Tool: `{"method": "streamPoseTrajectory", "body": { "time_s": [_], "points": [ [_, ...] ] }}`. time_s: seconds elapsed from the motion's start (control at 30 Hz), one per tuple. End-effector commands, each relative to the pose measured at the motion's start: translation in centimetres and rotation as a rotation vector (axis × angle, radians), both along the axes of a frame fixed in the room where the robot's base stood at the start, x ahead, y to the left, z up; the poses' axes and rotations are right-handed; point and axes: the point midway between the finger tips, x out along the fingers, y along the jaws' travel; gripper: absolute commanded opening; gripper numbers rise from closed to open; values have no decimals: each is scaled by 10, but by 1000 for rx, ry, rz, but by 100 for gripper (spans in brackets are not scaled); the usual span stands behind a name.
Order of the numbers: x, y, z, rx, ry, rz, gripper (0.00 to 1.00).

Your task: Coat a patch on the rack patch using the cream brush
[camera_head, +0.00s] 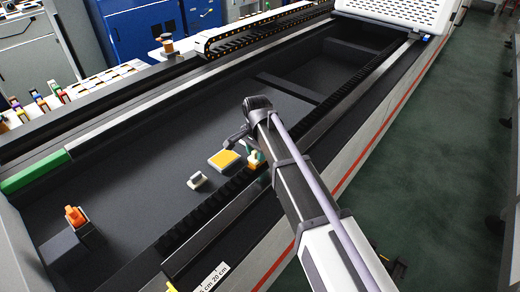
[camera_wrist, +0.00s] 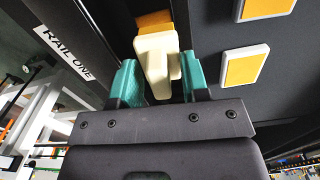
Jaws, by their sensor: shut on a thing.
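The cream brush (camera_wrist: 156,62) is a pale block with an orange-yellow end (camera_wrist: 155,20). It sits between the teal fingers of my gripper (camera_wrist: 160,82), its orange end pointing away from the palm. In the head view my gripper (camera_head: 255,158) is low at the near side of the dark rack bed, with the brush partly hidden by my arm. A yellow patch with a pale border (camera_head: 223,160) lies just left of it. The wrist view shows two such patches, a nearer one (camera_wrist: 252,66) and a farther one (camera_wrist: 266,7), right of the brush. I cannot tell whether the brush touches anything.
An orange item (camera_head: 75,216) stands by a dark box (camera_head: 64,247) farther left. A black toothed strip (camera_head: 215,207) runs along the near edge. The far bed is mostly clear.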

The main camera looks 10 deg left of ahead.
Motion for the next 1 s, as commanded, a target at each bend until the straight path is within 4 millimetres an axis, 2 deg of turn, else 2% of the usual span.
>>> {"method": "streamPoseTrajectory", "body": {
  "time_s": [0.3,0.57,0.83,1.0],
  "points": [
    [-25,13,2,1,1,2,20],
    [-30,17,1,0,0,0,20],
    [-53,30,0,0,0,1,20],
    [-57,32,0,0,0,0,20]
  ]
}}
